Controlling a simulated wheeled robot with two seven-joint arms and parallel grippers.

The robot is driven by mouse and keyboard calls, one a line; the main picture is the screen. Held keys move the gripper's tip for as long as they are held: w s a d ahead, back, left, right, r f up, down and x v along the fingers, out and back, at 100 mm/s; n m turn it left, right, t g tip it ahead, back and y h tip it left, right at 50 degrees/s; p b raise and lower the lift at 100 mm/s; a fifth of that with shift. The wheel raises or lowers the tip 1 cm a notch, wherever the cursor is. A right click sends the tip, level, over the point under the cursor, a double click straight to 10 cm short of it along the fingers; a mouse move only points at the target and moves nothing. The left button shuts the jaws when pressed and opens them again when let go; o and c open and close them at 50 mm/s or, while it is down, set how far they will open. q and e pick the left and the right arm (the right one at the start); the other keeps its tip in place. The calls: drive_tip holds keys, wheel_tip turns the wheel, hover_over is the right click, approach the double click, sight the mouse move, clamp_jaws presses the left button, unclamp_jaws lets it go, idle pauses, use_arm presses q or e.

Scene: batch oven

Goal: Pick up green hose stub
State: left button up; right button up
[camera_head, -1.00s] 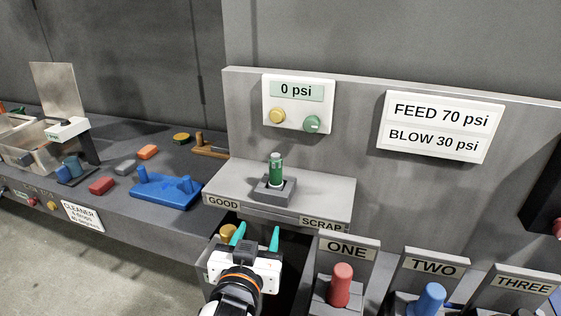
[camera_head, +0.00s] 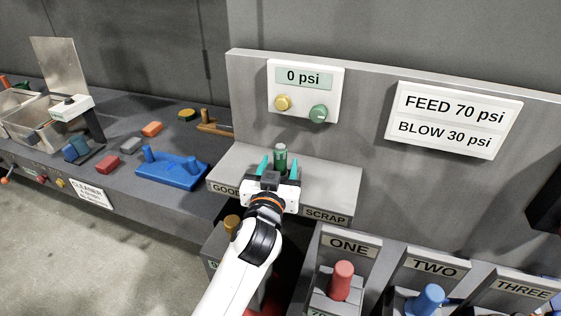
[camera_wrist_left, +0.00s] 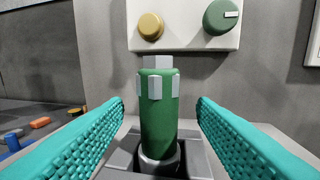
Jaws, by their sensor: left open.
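The green hose stub (camera_head: 280,158) stands upright in a grey holder on the ledge, below the gauge panel. In the left wrist view the green hose stub (camera_wrist_left: 158,115) has a grey tip, and its foot sits in a ring in the grey holder (camera_wrist_left: 198,158). My left gripper (camera_head: 280,165) is open, with its teal fingers on either side of the stub. In the left wrist view, my left gripper (camera_wrist_left: 160,112) shows a clear gap between each finger and the stub. In the head view my gripper hides the holder. My right gripper is not in view.
The gauge panel (camera_head: 305,91) with a yellow and a green knob is on the wall behind the stub. Stands labelled ONE (camera_head: 348,247), TWO and THREE hold pegs at lower right. A blue fixture (camera_head: 172,168) and loose blocks lie on the left bench.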

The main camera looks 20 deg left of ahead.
use_arm(q)
drive_tip(key=shift+w+a+r, duration=0.1)
drive_tip(key=shift+w+a, duration=0.1)
drive_tip(key=shift+w, duration=0.9)
drive_tip(key=shift+w+p, duration=0.25)
drive_tip(key=shift+p, duration=0.05)
drive_tip(key=c, duration=1.1)
clamp_jaws()
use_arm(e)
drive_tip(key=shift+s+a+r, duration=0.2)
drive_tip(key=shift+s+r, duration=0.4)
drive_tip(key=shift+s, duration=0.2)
